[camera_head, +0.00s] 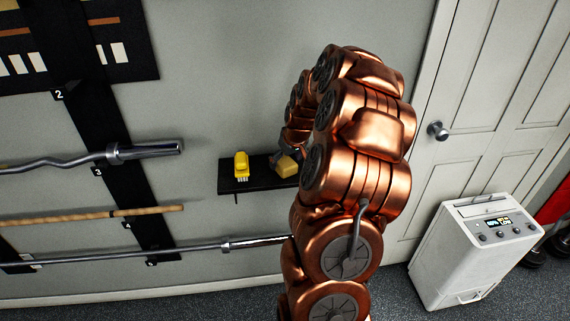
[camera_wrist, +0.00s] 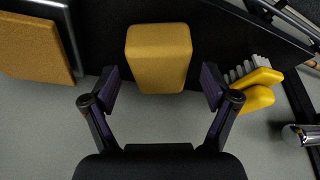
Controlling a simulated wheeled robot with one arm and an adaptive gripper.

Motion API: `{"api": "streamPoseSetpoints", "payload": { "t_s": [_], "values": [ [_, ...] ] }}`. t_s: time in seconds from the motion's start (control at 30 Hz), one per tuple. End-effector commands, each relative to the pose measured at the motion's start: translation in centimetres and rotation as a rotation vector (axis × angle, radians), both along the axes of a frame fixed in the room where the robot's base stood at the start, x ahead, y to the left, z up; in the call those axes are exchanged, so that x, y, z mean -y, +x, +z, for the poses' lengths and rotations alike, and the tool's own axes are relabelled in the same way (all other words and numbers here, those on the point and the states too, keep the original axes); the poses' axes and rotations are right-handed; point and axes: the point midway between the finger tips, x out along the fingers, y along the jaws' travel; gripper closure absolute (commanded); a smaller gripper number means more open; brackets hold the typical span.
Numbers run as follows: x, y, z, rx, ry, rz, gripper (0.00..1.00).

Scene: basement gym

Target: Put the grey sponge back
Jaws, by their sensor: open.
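No grey sponge shows in either view. A yellow, sponge-like block (camera_wrist: 158,55) lies against the black shelf (camera_wrist: 95,42) in the wrist view, and the block also shows in the head view (camera_head: 287,166). My gripper (camera_wrist: 160,82) is open, with one finger on each side of the block's near end and a visible gap on both sides. Nothing is held. In the head view my arm hides most of my gripper and the right part of the wall shelf (camera_head: 232,188).
A yellow brush (camera_wrist: 258,86) with grey bristles is right of the block, close to my right finger; it also shows in the head view (camera_head: 241,166). A tan panel (camera_wrist: 35,48) is at the wrist view's left. Racked bars (camera_head: 150,149) are left; a white appliance (camera_head: 470,250) stands right.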

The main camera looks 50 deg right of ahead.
Motion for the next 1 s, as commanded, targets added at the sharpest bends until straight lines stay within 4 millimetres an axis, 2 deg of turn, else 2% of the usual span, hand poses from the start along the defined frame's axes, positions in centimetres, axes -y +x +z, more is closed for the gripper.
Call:
{"api": "streamPoseSetpoints", "payload": {
  "t_s": [0.6, 0.9, 1.0],
  "values": [
    [-0.9, -3.3, 8.4, 0.004, -0.004, 0.0, 0.14],
    [-1.1, -3.8, 9.4, -0.001, 0.0, 0.0, 0.14],
    [-2.0, -3.7, 9.5, -0.005, 0.004, 0.011, 0.14]
  ]
}}
